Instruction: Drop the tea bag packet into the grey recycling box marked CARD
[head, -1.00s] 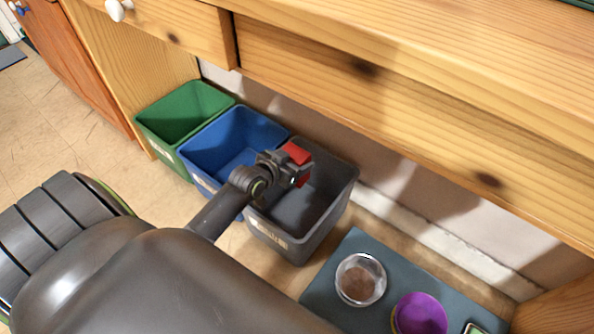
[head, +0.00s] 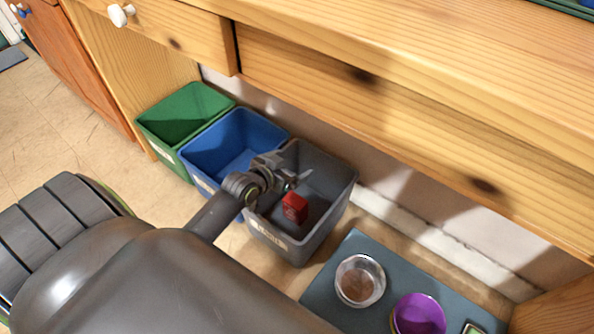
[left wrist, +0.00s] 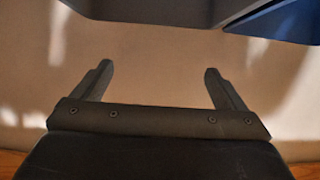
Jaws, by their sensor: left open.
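The red tea bag packet (head: 295,208) is inside the grey recycling box (head: 330,222), below my left gripper and apart from it. The box has a pale label (head: 268,234) on its front, too small to read surely. My left gripper (head: 302,178) is open and empty over the left part of the grey box. In the left wrist view its two spread fingers (left wrist: 160,85) show with nothing between them. My right gripper is not in view.
A blue box (head: 212,160) and a green box (head: 180,108) stand to the left of the grey one. A dark mat (head: 328,272) with a clear cup (head: 360,280) and a purple bowl (head: 420,314) lies at the right. A wooden counter (head: 420,110) overhangs behind.

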